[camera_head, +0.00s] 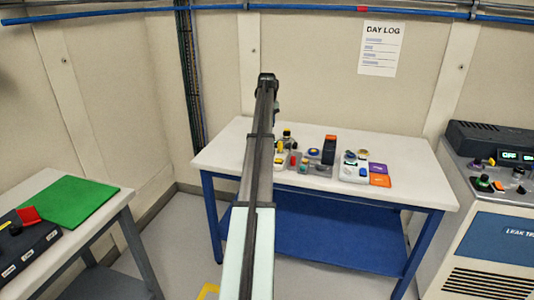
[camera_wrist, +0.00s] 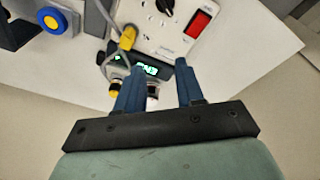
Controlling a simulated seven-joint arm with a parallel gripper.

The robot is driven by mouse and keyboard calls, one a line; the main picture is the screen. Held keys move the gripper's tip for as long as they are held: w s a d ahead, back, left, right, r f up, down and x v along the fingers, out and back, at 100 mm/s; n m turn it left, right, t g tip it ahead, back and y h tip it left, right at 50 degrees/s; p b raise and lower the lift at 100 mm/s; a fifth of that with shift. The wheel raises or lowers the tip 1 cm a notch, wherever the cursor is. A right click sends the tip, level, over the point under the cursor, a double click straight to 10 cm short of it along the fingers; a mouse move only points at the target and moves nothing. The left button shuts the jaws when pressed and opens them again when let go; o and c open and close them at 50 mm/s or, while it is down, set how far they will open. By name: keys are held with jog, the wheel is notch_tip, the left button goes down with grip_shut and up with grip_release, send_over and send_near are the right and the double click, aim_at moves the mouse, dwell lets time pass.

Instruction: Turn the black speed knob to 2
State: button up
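My gripper (camera_wrist: 160,66) is open, with its two blue fingers apart and nothing held between them. Beyond the fingertips in the wrist view is a dark unit with a lit green display (camera_wrist: 146,70). A small dark knob-like part (camera_wrist: 152,90) shows between the fingers below the display, partly hidden by the left finger. I cannot tell whether it is the speed knob, and no speed scale is readable. In the head view several small control units, including a white unit with knobs (camera_head: 352,172), stand on the white table (camera_head: 225,150). My arm hides part of that table.
A leak tester (camera_head: 497,235) stands right, and a green mat (camera_head: 75,200) lies on the left bench.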

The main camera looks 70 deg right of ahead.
jog(key=f+n, duration=0.1)
jog(key=f, duration=0.3)
jog(key=a+f+n+y, duration=0.1)
jog(key=f+n, duration=0.1)
jog(key=f, duration=0.3)
jog(key=a+f+n+y, duration=0.1)
jog(key=f, duration=0.3)
jog(key=shift+s+f+n, duration=0.2)
jog(key=shift+f+n, duration=0.1)
jog(key=shift+f, duration=0.1)
grip_shut()
dwell(0.4)
